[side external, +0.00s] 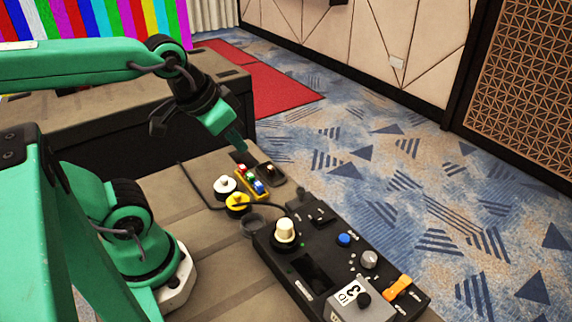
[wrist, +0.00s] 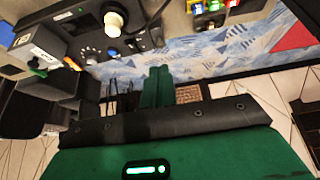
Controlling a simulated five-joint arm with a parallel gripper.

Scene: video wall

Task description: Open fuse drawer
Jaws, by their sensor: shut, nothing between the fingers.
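No part is clearly marked as the fuse drawer. A small yellow holder (side external: 250,184) carries red, green and blue pieces; it also shows at the top of the wrist view (wrist: 212,19). A small dark plate with a knob (side external: 270,174) lies right of it. My gripper (side external: 238,142) is above and behind these two, apart from them, with its green fingers pointing down. The fingers are together and empty in the wrist view (wrist: 157,87). A grey box labelled ID 3 (side external: 350,298), with a dark knob, sits at the near end of the black control panel (side external: 310,268).
The panel has a cream knob (side external: 286,230), a blue button (side external: 344,239), a grey dial (side external: 370,259) and an orange switch (side external: 397,287). White (side external: 225,186) and yellow (side external: 237,203) round buttons stand on the tabletop (side external: 185,207). A cable runs beside them. Space right of the table is open floor.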

